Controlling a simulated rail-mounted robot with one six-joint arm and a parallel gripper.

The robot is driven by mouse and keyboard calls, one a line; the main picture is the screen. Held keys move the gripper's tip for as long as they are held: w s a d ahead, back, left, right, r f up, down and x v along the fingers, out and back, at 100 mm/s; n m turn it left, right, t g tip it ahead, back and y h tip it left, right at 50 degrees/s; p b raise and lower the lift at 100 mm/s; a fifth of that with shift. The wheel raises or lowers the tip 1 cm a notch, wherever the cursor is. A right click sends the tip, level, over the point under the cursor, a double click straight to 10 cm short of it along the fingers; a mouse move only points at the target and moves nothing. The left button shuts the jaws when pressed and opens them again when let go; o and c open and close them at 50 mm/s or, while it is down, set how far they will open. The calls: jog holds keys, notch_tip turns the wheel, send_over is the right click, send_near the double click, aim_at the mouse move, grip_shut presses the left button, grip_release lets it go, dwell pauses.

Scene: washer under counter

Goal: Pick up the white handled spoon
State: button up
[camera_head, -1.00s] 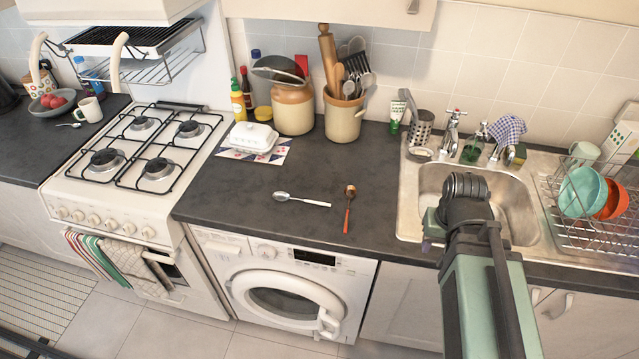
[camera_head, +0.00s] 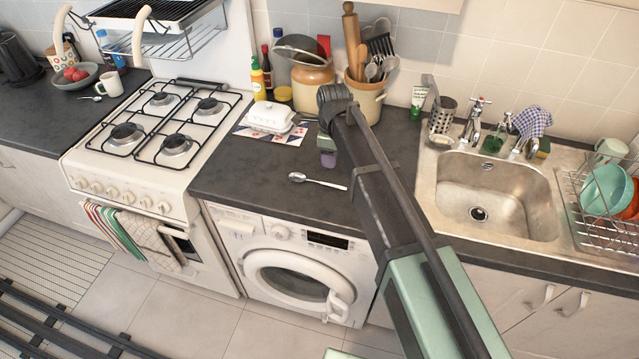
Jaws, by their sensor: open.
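The white handled spoon (camera_head: 322,182) lies flat on the dark counter above the washing machine. Its metal bowl is at the left and its pale handle runs right, the end close to my arm in the picture. My gripper (camera_head: 327,153) shows only in small part beside my forearm, above and slightly right of the spoon's bowl in the picture. It is open and apart from the spoon. Its fingertips cannot be made out clearly. The orange-handled spoon seen earlier is hidden, apparently behind my arm.
A white butter dish (camera_head: 270,117) sits on a patterned mat at the back left of this counter. A utensil crock (camera_head: 368,100) and a brown-topped jar (camera_head: 309,82) stand behind. The stove (camera_head: 165,130) is left, the sink (camera_head: 490,195) right. The counter left of the spoon is clear.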

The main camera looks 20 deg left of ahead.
aim_at(330, 184)
notch_tip(330, 184, down, 11)
jog(key=b, duration=1)
jog(key=shift+s, duration=0.15)
jog(key=shift+r, duration=0.3)
grip_shut()
jog(key=shift+r, duration=0.1)
